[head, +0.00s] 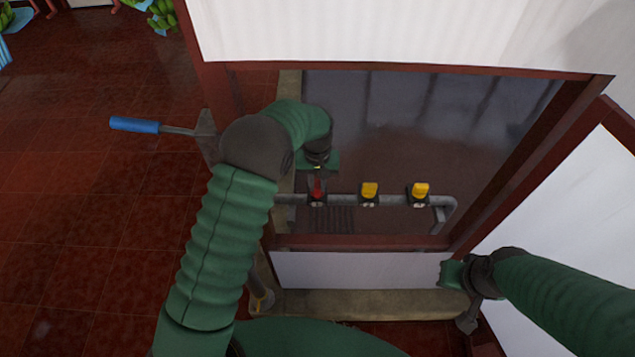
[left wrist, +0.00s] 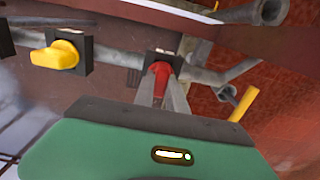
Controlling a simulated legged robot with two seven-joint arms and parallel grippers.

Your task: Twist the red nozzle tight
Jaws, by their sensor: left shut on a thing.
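The red nozzle (head: 317,187) sits on a grey horizontal pipe (head: 393,201), at the left of two yellow nozzles. In the left wrist view the red nozzle (left wrist: 161,73) shows between the two grey fingers of my left gripper (left wrist: 163,92). My left gripper (head: 318,172) comes down from above in the head view and is shut on the red nozzle. The fingers cover part of it. My right gripper (head: 466,283) is apart from the pipe at the lower right, by a pale ledge. Its finger opening is not clear.
Yellow nozzles (head: 369,190) and (head: 420,190) stand on the same pipe to the right. A red-brown frame (head: 350,242) edges the basin around the pipe. A blue-handled tool (head: 135,125) shows at left. Open red tiled floor (head: 70,220) lies on the left.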

